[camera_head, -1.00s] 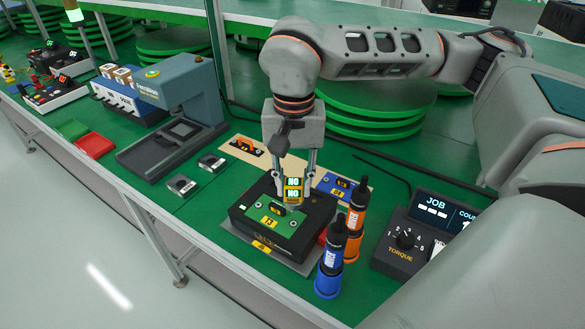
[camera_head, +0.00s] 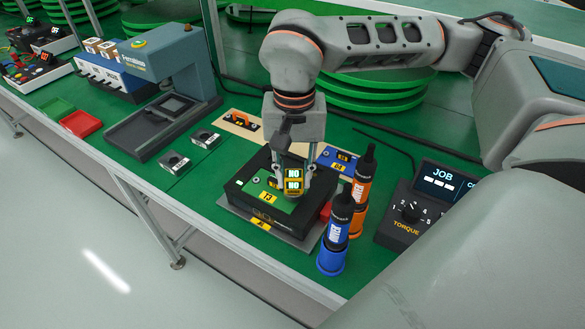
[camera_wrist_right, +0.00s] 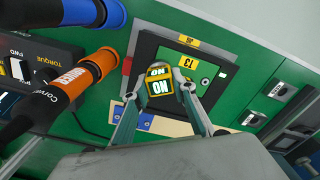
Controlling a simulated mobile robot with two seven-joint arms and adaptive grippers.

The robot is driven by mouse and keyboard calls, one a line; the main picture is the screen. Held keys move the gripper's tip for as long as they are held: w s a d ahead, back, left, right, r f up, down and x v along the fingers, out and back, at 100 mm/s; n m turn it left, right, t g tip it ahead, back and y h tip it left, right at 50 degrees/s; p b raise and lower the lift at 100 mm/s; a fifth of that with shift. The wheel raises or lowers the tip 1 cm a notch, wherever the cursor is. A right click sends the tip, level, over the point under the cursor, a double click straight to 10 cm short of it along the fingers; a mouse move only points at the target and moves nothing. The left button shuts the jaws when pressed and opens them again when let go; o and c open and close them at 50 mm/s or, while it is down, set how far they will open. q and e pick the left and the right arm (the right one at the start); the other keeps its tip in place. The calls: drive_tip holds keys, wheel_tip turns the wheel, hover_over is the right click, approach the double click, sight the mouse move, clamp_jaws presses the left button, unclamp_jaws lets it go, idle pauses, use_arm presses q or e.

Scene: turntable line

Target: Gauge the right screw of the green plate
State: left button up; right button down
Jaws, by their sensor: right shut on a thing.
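The green plate (camera_head: 250,188) with a yellow 13 label lies on a black fixture (camera_head: 258,213). It also shows in the wrist view (camera_wrist_right: 202,68). My right gripper (camera_head: 293,187) is shut on a small yellow-and-black gauge (camera_head: 294,174) whose two lit faces read NO. The gauge also shows in the wrist view (camera_wrist_right: 160,88), between the two fingers. It is over the right part of the plate and hides the right screw. I cannot tell whether it touches the screw. The plate's left screw (camera_head: 255,180) is uncovered. My left gripper is not in view.
A blue screwdriver (camera_head: 334,245) and an orange one (camera_head: 361,185) stand close at the fixture's right. A torque box (camera_head: 410,215) is beyond them. A blue plate (camera_head: 336,160) and an orange-handled part (camera_head: 242,122) lie behind. A press (camera_head: 175,80) stands at left.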

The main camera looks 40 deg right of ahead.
idle(0.5)
idle(0.4)
drive_tip(key=shift+f+p, duration=0.1)
drive_tip(key=shift+p, duration=0.25)
idle(0.4)
drive_tip(key=shift+f, duration=0.45)
idle(0.6)
drive_tip(key=shift+f, duration=0.15)
idle(1.0)
drive_tip(key=c, duration=1.6)
unclamp_jaws()
wheel_tip(320, 180, up, 12)
